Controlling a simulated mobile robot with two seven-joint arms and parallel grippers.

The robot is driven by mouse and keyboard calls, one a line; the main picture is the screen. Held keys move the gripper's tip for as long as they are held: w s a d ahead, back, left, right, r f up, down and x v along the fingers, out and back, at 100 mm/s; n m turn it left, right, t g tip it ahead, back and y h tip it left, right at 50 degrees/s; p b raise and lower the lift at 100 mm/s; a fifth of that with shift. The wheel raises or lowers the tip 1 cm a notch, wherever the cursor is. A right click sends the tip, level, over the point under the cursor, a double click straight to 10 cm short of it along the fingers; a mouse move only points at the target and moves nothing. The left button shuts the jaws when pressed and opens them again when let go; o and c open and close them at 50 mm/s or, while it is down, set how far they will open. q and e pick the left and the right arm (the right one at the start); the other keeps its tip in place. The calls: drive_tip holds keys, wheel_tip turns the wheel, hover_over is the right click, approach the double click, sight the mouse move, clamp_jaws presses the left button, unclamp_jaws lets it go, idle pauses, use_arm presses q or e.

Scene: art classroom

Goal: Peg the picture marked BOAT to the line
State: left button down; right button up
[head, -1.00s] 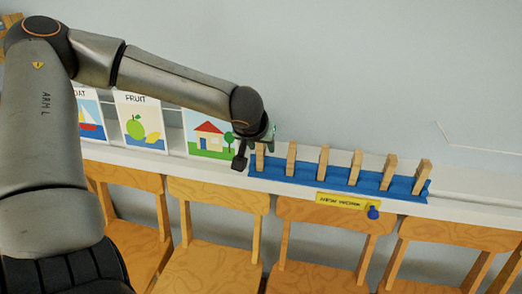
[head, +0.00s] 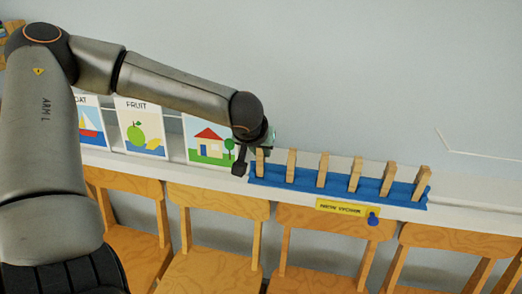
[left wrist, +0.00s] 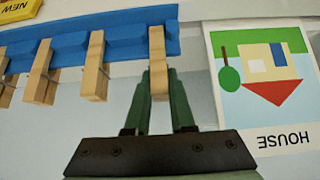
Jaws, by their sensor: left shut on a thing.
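The BOAT picture (head: 91,125) shows at the left of the head view, a sailboat on blue water; my left arm hides its left part and first letter. A blue rack (head: 338,185) on the shelf holds a row of wooden pegs. My left gripper (head: 262,147) is at the leftmost peg (head: 260,163). In the left wrist view the green fingers (left wrist: 159,88) are shut on this peg (left wrist: 157,45), whose far end is still at the blue rack (left wrist: 125,37). My right gripper is not in view.
The FRUIT picture (head: 139,128) and the HOUSE picture (head: 210,141) stand between the BOAT picture and the rack. A yellow NEW WORK label (head: 341,207) is on the shelf's front edge. Wooden chairs (head: 217,215) line the front.

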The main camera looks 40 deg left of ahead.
use_arm(q)
drive_tip(key=shift+r+p, duration=2.1)
drive_tip(key=shift+r, duration=0.85)
drive_tip(key=shift+s, duration=0.1)
drive_tip(key=s, duration=0.1)
drive_tip(key=s+d, duration=0.1)
drive_tip(key=s, duration=0.1)
drive_tip(key=s+d+r, duration=0.1)
drive_tip(key=shift+s+d, duration=0.15)
drive_tip(key=shift+d, duration=0.05)
drive_tip(key=shift+f, duration=0.1)
